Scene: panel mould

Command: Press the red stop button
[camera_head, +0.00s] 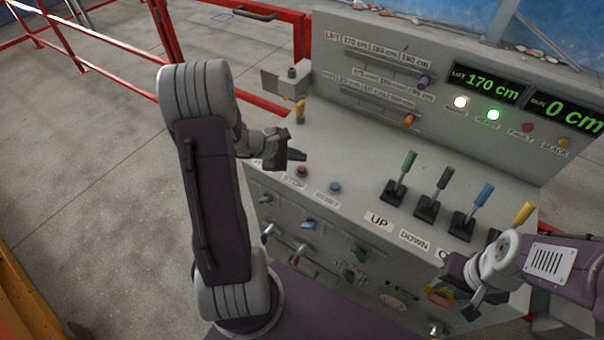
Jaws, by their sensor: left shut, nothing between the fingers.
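The red stop button (302,171) is a small round cap on the panel's flat desk, at its left end, with a STOP label (293,182) in front of it. My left gripper (298,156) is shut and empty. Its dark fingertips are just behind and above the button in the picture; I see no clear contact, and the exact height gap is hard to judge. My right gripper (462,285) is at the lower right, in front of the panel's front face, far from the button. Its fingers are too unclear to tell open from shut.
A blue button (335,187) sits right of the red one. Several coloured levers (440,178) stand further right. An upright panel (385,70) with displays rises behind. Knobs and switches (308,224) cover the front face. Red railings (110,45) run behind on the left.

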